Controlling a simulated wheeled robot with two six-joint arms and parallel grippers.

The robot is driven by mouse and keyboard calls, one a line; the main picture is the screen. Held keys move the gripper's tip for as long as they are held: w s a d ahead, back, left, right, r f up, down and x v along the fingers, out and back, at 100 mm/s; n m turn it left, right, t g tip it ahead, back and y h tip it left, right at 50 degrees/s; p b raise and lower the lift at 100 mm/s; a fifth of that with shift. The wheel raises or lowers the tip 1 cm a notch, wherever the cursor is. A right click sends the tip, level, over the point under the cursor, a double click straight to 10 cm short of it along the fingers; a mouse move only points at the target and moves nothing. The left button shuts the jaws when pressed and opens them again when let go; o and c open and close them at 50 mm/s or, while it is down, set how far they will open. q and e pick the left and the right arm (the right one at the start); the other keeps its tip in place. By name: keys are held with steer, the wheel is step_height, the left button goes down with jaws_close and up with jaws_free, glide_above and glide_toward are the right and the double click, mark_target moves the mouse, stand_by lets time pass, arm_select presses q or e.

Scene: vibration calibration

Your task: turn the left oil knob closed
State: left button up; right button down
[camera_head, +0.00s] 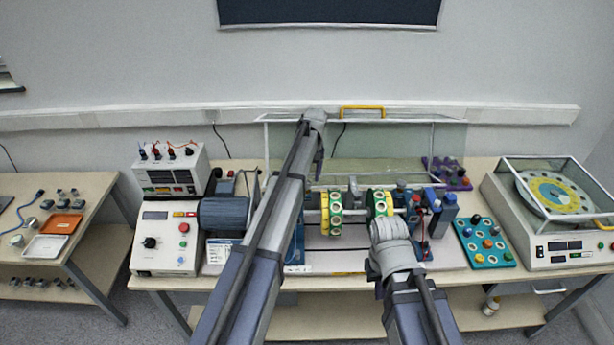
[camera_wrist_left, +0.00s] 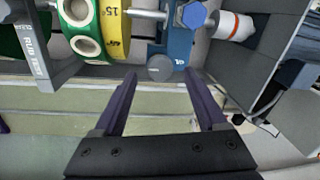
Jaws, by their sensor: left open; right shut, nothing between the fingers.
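In the left wrist view, a grey round knob (camera_wrist_left: 160,68) sits on the blue bearing block (camera_wrist_left: 178,45); it appears to be the left oil knob. My left gripper (camera_wrist_left: 160,76) is open, with its two purple fingertips either side of the knob in the picture; I cannot tell whether they touch it. A blue hexagonal cap (camera_wrist_left: 192,14) is above it. In the head view my left gripper (camera_head: 319,168) hangs behind the rotor rig, and my left arm covers the left bearing. My right wrist is in front of the rig's right side; its fingers are hidden.
A clear guard with a yellow handle (camera_head: 362,110) stands raised behind the rig. A teal tray (camera_head: 484,243) and a balancing machine (camera_head: 550,215) are at right.

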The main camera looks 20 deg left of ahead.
mark_target(309, 183)
arm_select(q)
steer(key=r+p, duration=0.1)
steer(key=r, duration=0.1)
steer(key=r+p, duration=0.4)
steer(key=shift+w+d+r, duration=0.15)
steer(key=shift+d, duration=0.2)
steer(key=s+d+f+m+b, duration=0.3)
steer(key=s+d+f+b, duration=0.2)
steer(key=s, duration=0.7)
steer(key=s+d+f+m+b, duration=0.3)
steer(key=s+d+f+b, duration=0.1)
steer(key=s, duration=0.9)
steer(key=s+d+f+m+b, duration=0.3)
steer(key=s+d+f+b, duration=0.2)
steer(key=s, duration=0.7)
steer(key=shift+s+d+f+b, duration=0.15)
steer(key=shift+d+f+b, duration=0.15)
steer(key=shift+d+f, duration=0.4)
steer(key=shift+d+r, duration=0.15)
steer(key=shift+r, duration=0.05)
